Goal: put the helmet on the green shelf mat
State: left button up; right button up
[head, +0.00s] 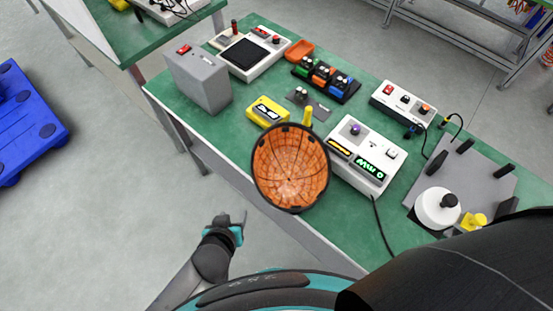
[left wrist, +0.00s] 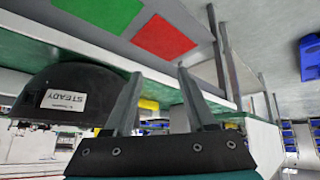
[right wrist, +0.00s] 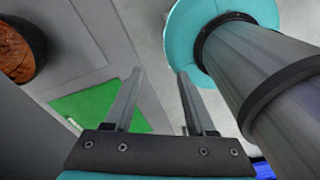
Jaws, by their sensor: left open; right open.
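The helmet (head: 290,168) shows in the head view at the table's front edge, open side up, with a brown-orange lined inside and dark rim. Its black shell, labelled STEADY, is in the left wrist view (left wrist: 75,92); part shows in the right wrist view (right wrist: 15,50). I cannot tell what supports it. My left gripper (head: 240,222) is open and empty, below left of the helmet in the head view. My right gripper (right wrist: 160,75) is open and empty in its wrist view; the head view does not show its fingers. The green mat (left wrist: 100,12) also shows beyond the right fingers (right wrist: 98,105).
A red mat (left wrist: 165,38) lies beside the green one on a grey surface. The green tabletop (head: 235,130) holds a grey box (head: 198,80), a yellow meter (head: 268,112), white testers (head: 365,158) and a fixture plate (head: 480,172). A blue pallet (head: 30,125) stands on the floor at left.

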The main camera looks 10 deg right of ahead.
pick_arm(q)
jog(key=d+r+n+t+h+p, duration=0.15)
jog(key=d+r, duration=0.25)
jog(key=r, duration=0.8)
send_near(258, 166)
jog(key=shift+b+x, duration=0.35)
jog(key=shift+x, duration=0.7)
jog(key=shift+f+b+x, duration=0.2)
jog(key=shift+b+x, duration=0.25)
jog(key=shift+x, duration=2.25)
jog(key=shift+s+a, duration=0.15)
jog(key=shift+a, duration=0.05)
pick_arm(e)
jog(key=shift+w+a+r, duration=0.2)
jog(key=shift+w+r, duration=0.3)
jog(key=shift+w, duration=0.15)
pick_arm(q)
jog(key=c, duration=0.9)
jog(key=shift+d+r, duration=0.1)
jog(key=shift+r, duration=0.05)
